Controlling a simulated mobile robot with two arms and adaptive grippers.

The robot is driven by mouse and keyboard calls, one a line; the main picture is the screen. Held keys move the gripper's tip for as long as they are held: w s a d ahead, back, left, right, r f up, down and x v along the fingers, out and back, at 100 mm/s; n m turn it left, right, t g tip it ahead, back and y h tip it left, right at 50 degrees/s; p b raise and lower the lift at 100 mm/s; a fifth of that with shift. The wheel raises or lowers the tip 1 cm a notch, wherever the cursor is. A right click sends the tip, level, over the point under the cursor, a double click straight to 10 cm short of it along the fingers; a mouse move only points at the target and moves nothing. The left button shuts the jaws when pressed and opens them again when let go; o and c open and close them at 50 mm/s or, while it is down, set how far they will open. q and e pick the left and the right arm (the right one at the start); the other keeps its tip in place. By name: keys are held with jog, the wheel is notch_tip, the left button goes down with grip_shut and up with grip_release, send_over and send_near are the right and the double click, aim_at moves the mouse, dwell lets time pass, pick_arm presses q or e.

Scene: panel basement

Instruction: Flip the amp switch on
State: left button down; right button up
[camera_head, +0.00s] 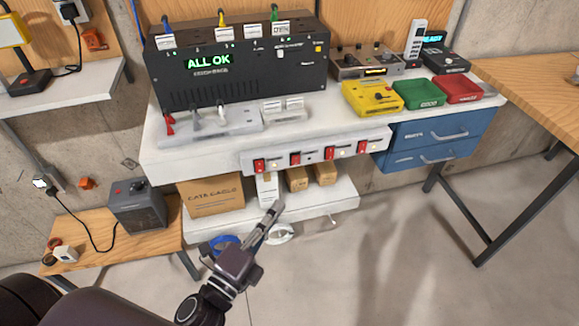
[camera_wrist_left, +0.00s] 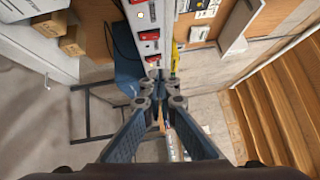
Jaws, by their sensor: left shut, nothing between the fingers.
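A white strip (camera_head: 318,151) with several red rocker switches runs along the bench's front edge. One red switch (camera_head: 259,166) is at its left end. The strip also shows in the left wrist view (camera_wrist_left: 141,22), just beyond the fingertips. I cannot read which switch is marked amp. A black box (camera_head: 236,66) above reads "ALL OK", and a white panel (camera_head: 208,124) with a red and pale levers lies before it. My left gripper (camera_head: 277,208) is shut and empty, below the strip and apart from it in the head view. My right gripper is not in view.
A lower shelf (camera_head: 330,200) holds a cardboard box (camera_head: 212,196) and smaller boxes behind my left gripper. Blue drawers (camera_head: 432,135) stand to the right of the strip. A grey box (camera_head: 138,207) sits on the low wooden table (camera_head: 105,255). The floor at front right is clear.

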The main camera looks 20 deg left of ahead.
pick_arm(q)
jog(key=shift+w, duration=0.1)
jog(key=p, duration=0.3)
send_near(300, 156)
jog(key=w+d, duration=0.3)
jog(key=d, duration=0.1)
jog(key=shift+w+a+r+p, duration=0.2)
jog(key=shift+w+a+p, duration=0.1)
jog(key=shift+w+a, duration=0.4)
jog(key=shift+w+a+r+p, duration=0.25)
jog(key=shift+w+a, duration=0.35)
jog(key=shift+w, duration=0.15)
jog(key=p, duration=0.2)
jog(key=shift+w+a+r+g+p, duration=0.1)
jog(key=shift+w+r+g+p, duration=0.1)
jog(key=shift+r+g+p, duration=0.15)
jog(key=shift+f+n, duration=0.3)
